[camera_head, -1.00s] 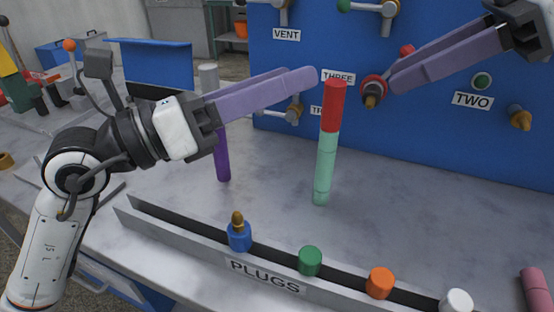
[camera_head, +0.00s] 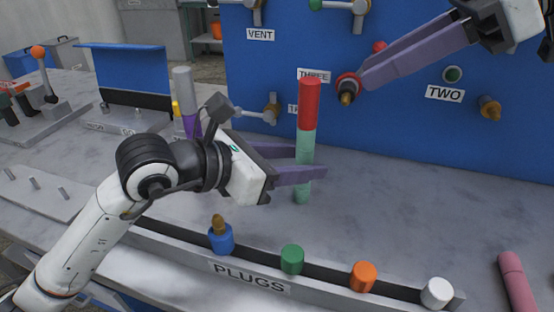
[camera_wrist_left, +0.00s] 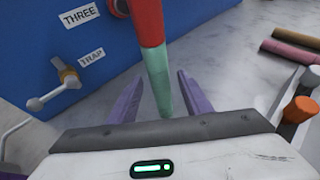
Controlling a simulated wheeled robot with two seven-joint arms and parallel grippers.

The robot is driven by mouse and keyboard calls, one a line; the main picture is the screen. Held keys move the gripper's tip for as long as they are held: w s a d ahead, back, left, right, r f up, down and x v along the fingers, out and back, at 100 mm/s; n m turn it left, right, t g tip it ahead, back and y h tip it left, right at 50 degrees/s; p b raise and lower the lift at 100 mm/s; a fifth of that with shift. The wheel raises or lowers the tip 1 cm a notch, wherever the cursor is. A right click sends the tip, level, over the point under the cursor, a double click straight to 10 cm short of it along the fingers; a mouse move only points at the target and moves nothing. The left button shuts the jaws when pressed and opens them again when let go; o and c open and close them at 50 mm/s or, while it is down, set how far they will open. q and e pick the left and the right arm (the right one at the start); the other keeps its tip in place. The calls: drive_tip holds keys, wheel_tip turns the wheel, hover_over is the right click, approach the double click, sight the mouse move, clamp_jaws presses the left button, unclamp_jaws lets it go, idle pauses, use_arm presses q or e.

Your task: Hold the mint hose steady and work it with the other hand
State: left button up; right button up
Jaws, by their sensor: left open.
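The mint hose (camera_head: 304,150) is upright in front of the blue panel, with a red upper part (camera_head: 309,103). I cannot tell whether its lower end touches the table. My left gripper (camera_head: 312,162) is open at the mint part, one finger passing in front of the hose and the other behind. In the left wrist view, the mint hose (camera_wrist_left: 158,68) lies between the two spread fingers, with gaps on both sides. My right gripper (camera_head: 366,78) is high at the right, its fingertips close to the red-ringed port (camera_head: 347,88); whether it is shut is unclear.
A rail marked PLUGS (camera_head: 190,248) runs along the front with blue (camera_head: 221,239), green (camera_head: 292,260), orange (camera_head: 363,277) and white (camera_head: 437,292) plugs. A pink hose (camera_head: 516,282) lies at right. A purple and grey hose (camera_head: 184,88) stands behind my left arm.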

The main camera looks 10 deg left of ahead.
use_arm(q)
drive_tip(key=shift+x, duration=0.9)
drive_tip(key=shift+c, duration=0.6)
